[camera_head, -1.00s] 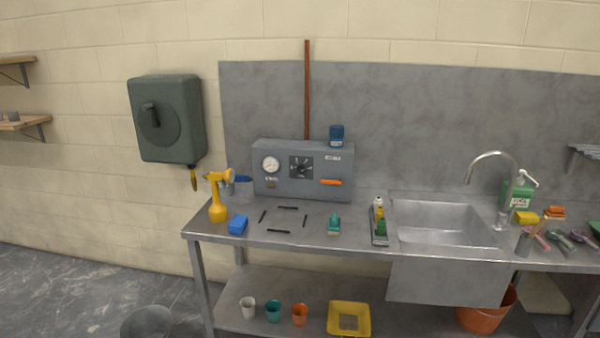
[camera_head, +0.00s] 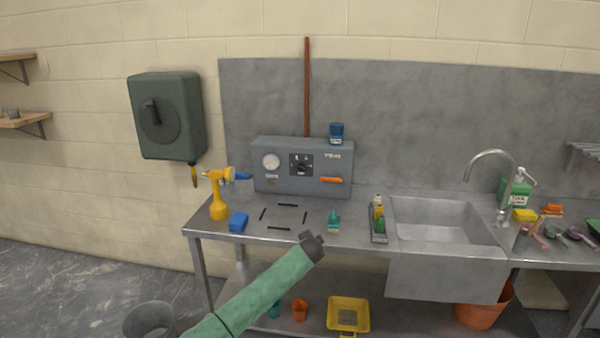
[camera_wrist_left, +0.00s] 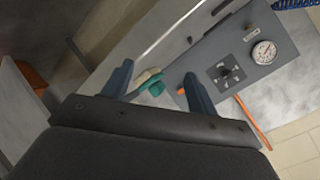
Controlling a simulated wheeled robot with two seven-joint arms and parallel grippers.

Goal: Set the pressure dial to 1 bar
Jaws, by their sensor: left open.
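The pressure dial (camera_head: 301,166) is a dark knob on a black square plate, on the front of a grey control box (camera_head: 310,184). It also shows in the left wrist view (camera_wrist_left: 228,74); its exact setting is too small to read. A round white gauge (camera_head: 271,161) sits left of it, also in the left wrist view (camera_wrist_left: 264,52). My left gripper (camera_head: 314,240) is over the bench's front edge, below and apart from the box. In the left wrist view its two fingers (camera_wrist_left: 158,76) are spread with nothing held. My right gripper is not in view.
An orange lever (camera_head: 330,180) is on the box, and a blue jar (camera_head: 336,132) stands on top.

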